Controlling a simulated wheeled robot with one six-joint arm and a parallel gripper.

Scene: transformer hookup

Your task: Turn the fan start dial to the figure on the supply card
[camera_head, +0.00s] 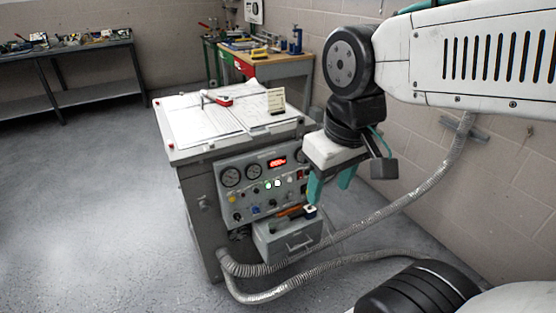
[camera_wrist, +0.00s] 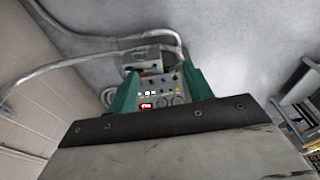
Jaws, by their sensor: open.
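I cannot tell which knob is the fan start dial, as the labels are too small to read. A small cream card (camera_head: 276,97), likely the supply card, stands on the cabinet top; its figure is unreadable. My gripper (camera_head: 329,192) is open and empty, apart from the panel and to its right. In the wrist view the panel (camera_wrist: 157,88) shows upside down between my teal fingers (camera_wrist: 160,75).
An open grey drawer (camera_head: 290,241) holding tools juts out below the panel. Ribbed hoses (camera_head: 400,205) run from the cabinet's base to the wall. Papers (camera_head: 200,120) and a red-handled tool (camera_head: 218,100) lie on top. Floor at left is clear; workbenches (camera_head: 270,65) stand behind.

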